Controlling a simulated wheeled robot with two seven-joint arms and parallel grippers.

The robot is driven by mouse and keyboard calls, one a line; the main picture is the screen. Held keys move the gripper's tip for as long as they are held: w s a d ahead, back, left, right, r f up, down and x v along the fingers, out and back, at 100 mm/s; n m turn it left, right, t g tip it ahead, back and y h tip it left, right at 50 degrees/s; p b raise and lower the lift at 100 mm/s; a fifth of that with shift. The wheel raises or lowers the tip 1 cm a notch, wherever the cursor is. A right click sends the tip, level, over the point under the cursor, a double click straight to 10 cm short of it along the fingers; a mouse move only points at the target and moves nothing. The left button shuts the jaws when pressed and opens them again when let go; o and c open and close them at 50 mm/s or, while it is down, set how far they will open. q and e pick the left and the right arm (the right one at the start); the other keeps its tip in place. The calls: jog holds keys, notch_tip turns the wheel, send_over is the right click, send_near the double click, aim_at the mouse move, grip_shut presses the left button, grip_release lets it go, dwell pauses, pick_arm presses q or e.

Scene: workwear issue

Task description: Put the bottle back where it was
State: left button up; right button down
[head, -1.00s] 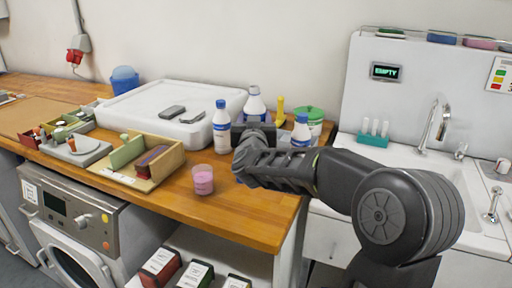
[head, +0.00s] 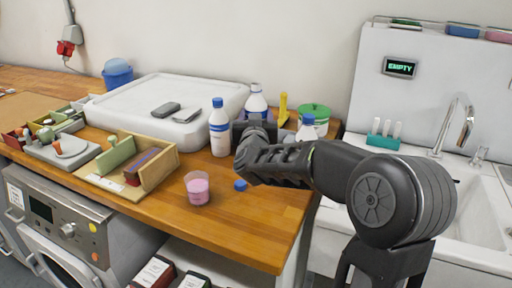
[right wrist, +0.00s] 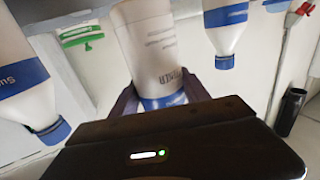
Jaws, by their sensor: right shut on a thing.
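My right gripper (head: 262,130) is shut on a white bottle (head: 256,104) at the back of the wooden counter. In the right wrist view this bottle (right wrist: 155,45) sits between the fingers, with printed text and a blue band; its cap end is hidden by the gripper. In the head view the gripper covers its lower part, so I cannot tell whether it touches the counter. My left gripper is not in view.
A cup of pink liquid (head: 197,188) and a small blue cap-like object (head: 240,185) are on the counter in front. A green-lidded tub (head: 314,113) and a yellow object (head: 283,108) stand behind. The front right counter is clear.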

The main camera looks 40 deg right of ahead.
jog(key=shift+f, duration=1.65)
jog(key=shift+f+b, duration=0.45)
jog(key=shift+f, duration=1.4)
jog(key=shift+f, duration=0.2)
jog(key=c, duration=0.5)
grip_release()
